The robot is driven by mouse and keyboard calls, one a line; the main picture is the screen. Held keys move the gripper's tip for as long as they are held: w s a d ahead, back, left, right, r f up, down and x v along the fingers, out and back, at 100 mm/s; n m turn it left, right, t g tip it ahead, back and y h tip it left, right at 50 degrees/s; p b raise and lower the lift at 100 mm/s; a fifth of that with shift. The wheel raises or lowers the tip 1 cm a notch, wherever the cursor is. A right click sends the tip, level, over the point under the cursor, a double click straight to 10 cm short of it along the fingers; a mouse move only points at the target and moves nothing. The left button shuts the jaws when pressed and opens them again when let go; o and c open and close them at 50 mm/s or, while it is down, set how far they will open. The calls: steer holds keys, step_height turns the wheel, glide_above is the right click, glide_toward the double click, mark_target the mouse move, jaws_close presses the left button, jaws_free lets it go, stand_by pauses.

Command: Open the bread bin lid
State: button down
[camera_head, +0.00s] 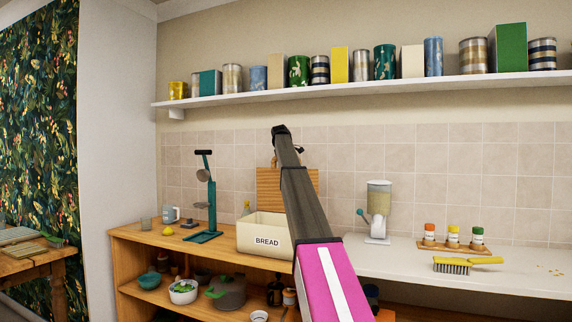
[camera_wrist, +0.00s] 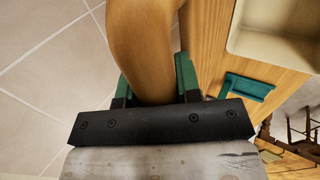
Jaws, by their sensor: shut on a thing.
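The cream bread bin (camera_head: 265,240), marked BREAD, stands on the wooden counter. Its slatted wooden lid (camera_head: 268,184) stands upright at the back of the bin, and the bin's top is open. My arm covers the lid's middle and the bin's right side. In the wrist view, my gripper (camera_wrist: 156,80) has its green fingers on both sides of a rounded brown wooden handle (camera_wrist: 143,40) and is shut on it. The bin's cream rim and inside (camera_wrist: 275,35) show at the upper right of that view. In the head view my fingers are hidden behind the arm.
A teal stand (camera_head: 209,205) is left of the bin. A dispenser (camera_head: 378,210), spice jars (camera_head: 453,237) and a yellow brush (camera_head: 466,264) are on the white counter at right. A shelf of tins (camera_head: 340,90) runs above. A tiled wall is close behind the lid.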

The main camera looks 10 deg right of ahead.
steer(key=c, duration=0.8)
jaws_free()
steer(key=shift+f, duration=0.1)
steer(key=shift+s, duration=0.1)
